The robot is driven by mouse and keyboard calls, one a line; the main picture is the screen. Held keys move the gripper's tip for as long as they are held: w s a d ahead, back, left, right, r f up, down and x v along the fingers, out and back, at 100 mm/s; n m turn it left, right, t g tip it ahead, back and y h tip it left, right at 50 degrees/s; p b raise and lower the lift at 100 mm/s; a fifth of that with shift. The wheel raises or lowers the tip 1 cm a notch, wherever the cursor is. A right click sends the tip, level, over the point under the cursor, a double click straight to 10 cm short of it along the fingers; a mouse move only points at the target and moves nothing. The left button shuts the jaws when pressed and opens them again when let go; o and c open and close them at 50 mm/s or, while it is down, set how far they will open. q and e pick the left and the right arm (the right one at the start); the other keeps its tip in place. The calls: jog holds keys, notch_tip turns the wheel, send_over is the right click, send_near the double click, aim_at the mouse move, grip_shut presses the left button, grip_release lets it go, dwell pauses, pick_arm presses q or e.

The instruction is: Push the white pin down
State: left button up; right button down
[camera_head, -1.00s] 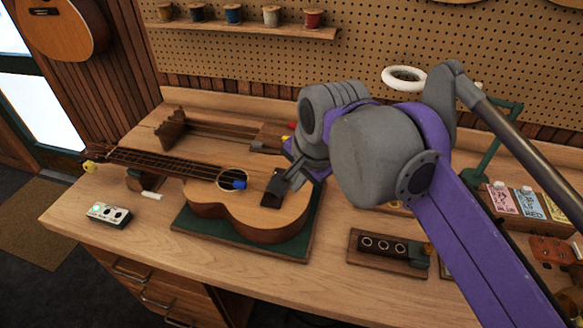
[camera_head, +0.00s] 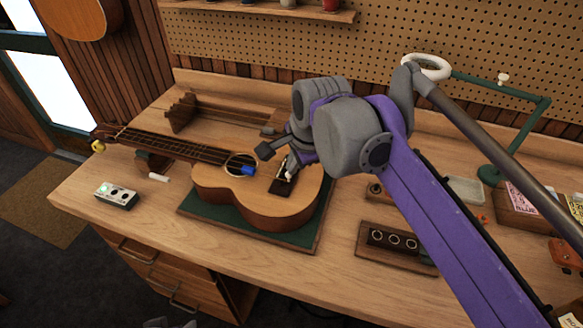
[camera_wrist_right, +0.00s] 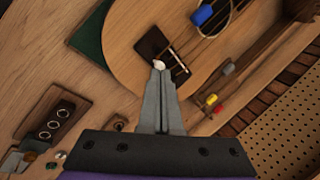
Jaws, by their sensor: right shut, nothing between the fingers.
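The ukulele (camera_head: 262,205) lies face up on a dark green mat (camera_head: 207,220) on the bench. Its dark bridge (camera_head: 281,186) also shows in the right wrist view (camera_wrist_right: 152,43). The white pin (camera_wrist_right: 159,65) is at the bridge, right at my right gripper's fingertips; I cannot tell how far it sits in its hole. My right gripper (camera_wrist_right: 159,74) is shut with nothing between its fingers, its tips at or just above the pin. In the head view the right gripper (camera_head: 289,172) reaches down to the bridge.
A blue object (camera_head: 248,170) lies by the soundhole. A small white box with buttons (camera_head: 116,196) stands at the left. A wooden block with rings (camera_head: 393,241) lies to the right. A green lamp arm (camera_head: 537,120) stands at the back right.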

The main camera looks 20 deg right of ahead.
jog(key=shift+x, duration=0.85)
